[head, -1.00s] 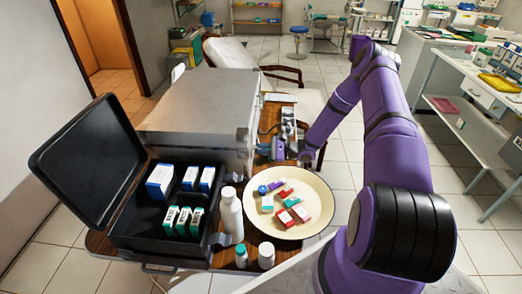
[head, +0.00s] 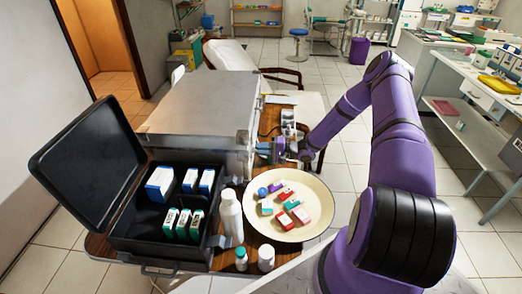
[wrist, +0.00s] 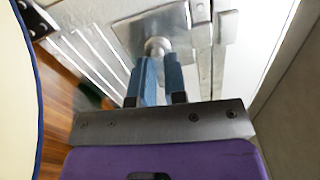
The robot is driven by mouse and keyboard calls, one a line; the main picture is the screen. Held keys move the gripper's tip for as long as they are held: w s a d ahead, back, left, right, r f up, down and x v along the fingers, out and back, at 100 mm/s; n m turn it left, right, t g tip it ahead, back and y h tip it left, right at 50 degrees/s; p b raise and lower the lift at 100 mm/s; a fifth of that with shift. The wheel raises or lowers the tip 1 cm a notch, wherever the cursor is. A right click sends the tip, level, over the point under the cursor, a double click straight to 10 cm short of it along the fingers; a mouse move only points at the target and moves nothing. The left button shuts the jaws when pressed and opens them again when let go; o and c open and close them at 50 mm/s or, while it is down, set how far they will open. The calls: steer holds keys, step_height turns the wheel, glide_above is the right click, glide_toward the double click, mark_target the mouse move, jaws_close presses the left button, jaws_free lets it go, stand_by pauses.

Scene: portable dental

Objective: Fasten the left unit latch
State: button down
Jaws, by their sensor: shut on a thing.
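The unit is a grey metal case (head: 205,105) on the wooden table, with its lid down. My gripper (head: 260,150) is at the case's near right side in the head view. In the wrist view, my gripper's blue fingers (wrist: 160,76) are shut on a round metal latch knob (wrist: 157,46). The knob stands in front of a square metal plate (wrist: 150,28) on the case. The fingers hide part of the knob, and I cannot tell from this view whether the latch is fastened.
An open black case (head: 160,235) with several small boxes stands at left. A cream plate (head: 320,225) with several small packets lies close below my gripper. White bottles (head: 229,215) stand between them. A small metal device (head: 288,122) sits behind my gripper.

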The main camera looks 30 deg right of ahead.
steer(key=shift+n, duration=0.6)
steer(key=c, duration=1.2)
jaws_free()
steer(key=shift+o, duration=0.2)
steer(key=v, duration=1.1)
steer(key=shift+a, duration=0.1)
